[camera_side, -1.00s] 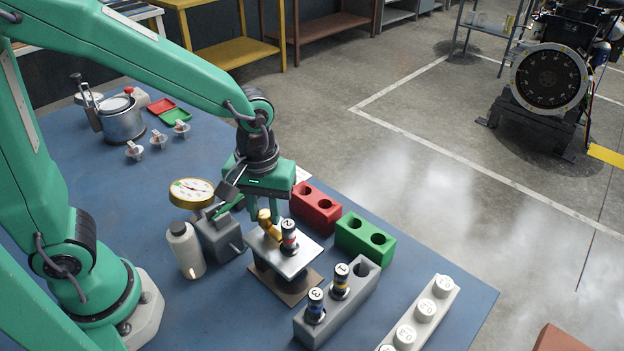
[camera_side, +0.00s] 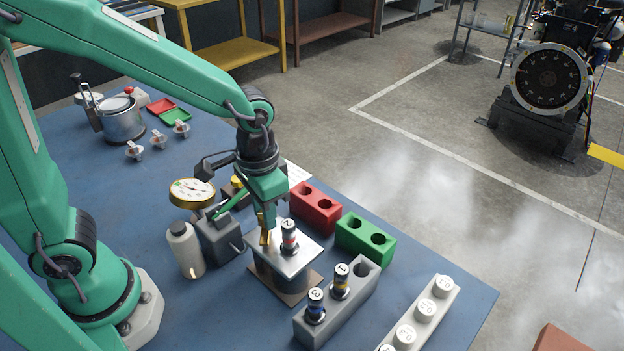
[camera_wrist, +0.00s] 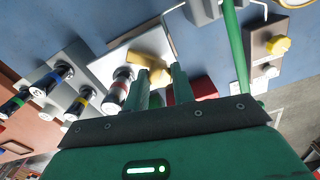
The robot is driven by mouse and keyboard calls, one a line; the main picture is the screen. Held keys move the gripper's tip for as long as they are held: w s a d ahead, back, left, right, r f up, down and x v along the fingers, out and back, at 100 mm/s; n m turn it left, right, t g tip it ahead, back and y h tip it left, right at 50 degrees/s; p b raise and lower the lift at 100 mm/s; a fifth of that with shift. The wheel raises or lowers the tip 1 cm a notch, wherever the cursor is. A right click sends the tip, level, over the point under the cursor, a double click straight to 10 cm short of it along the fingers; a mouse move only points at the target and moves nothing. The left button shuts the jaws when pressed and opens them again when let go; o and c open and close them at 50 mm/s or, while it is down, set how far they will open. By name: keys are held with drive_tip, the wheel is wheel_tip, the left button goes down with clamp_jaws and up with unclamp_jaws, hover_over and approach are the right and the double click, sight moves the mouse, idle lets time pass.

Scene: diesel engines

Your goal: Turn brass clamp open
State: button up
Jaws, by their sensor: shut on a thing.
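The brass clamp (camera_side: 264,236) stands on the metal stand (camera_side: 283,262), just left of an injector marked 2 (camera_side: 289,237) that is upright in the stand. My gripper (camera_side: 266,222) points down at the clamp and is shut on it. In the wrist view the brass clamp (camera_wrist: 150,66) shows at the fingertips of my gripper (camera_wrist: 160,76), and the injector (camera_wrist: 121,88) is close beside the fingers. The fingers hide part of the clamp.
A grey block (camera_side: 338,302) with two numbered injectors stands in front, with red (camera_side: 316,207) and green (camera_side: 365,238) blocks behind. The bench's left front is clear.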

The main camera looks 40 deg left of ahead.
drive_tip(key=m, duration=0.4)
drive_tip(key=shift+m, duration=0.3)
drive_tip(key=m, duration=0.4)
idle(0.4)
drive_tip(key=o, duration=1)
drive_tip(key=shift+r, duration=0.1)
drive_tip(key=shift+r, duration=3.85)
drive_tip(key=shift+a, duration=0.1)
